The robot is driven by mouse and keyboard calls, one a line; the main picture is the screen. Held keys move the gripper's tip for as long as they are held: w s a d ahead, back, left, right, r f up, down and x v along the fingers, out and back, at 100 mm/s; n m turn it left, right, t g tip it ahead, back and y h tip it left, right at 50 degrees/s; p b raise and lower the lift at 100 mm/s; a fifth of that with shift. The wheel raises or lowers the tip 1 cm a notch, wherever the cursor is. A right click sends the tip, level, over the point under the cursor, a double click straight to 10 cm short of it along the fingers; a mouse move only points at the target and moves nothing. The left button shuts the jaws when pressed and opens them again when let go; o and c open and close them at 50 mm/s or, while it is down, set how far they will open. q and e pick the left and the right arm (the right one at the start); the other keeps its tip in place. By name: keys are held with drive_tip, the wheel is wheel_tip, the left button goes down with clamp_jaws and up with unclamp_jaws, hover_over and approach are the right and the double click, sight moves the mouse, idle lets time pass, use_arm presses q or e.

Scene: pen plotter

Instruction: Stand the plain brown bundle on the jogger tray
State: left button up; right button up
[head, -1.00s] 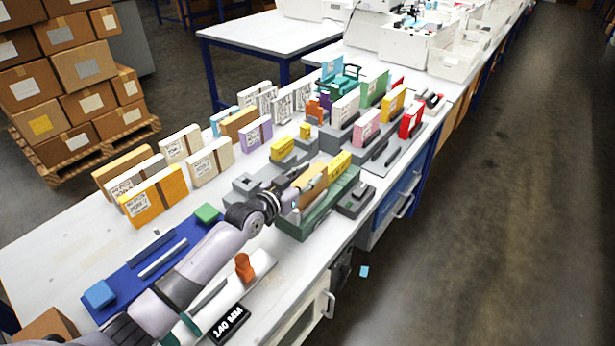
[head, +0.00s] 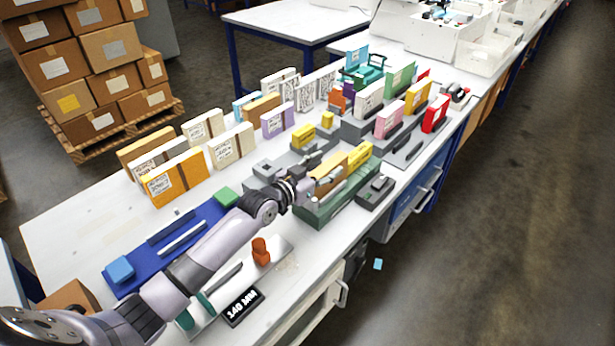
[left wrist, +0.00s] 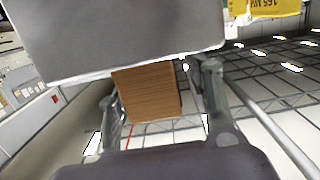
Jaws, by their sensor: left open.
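The plain brown bundle (head: 328,177) stands on the green jogger tray (head: 334,209), beside a yellow block (head: 360,154). My left gripper (head: 312,197) is open at the near left end of the bundle. In the left wrist view the brown wood-grained face (left wrist: 147,93) lies between the two spread fingers (left wrist: 160,100), with a clear gap to the right finger. I cannot tell whether the left finger touches it. A large grey slab hides the upper part of that view. My right gripper is not in view.
A grey box (head: 375,191) stands right of the tray. A blue mat (head: 150,268) and an orange piece (head: 261,251) lie nearer along my arm. Book-like bundles stand in rows behind, including an orange one (head: 180,178). The aisle floor at right is mostly clear.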

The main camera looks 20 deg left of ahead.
use_arm(q)
drive_tip(key=v, duration=1)
drive_tip(key=shift+s, duration=0.3)
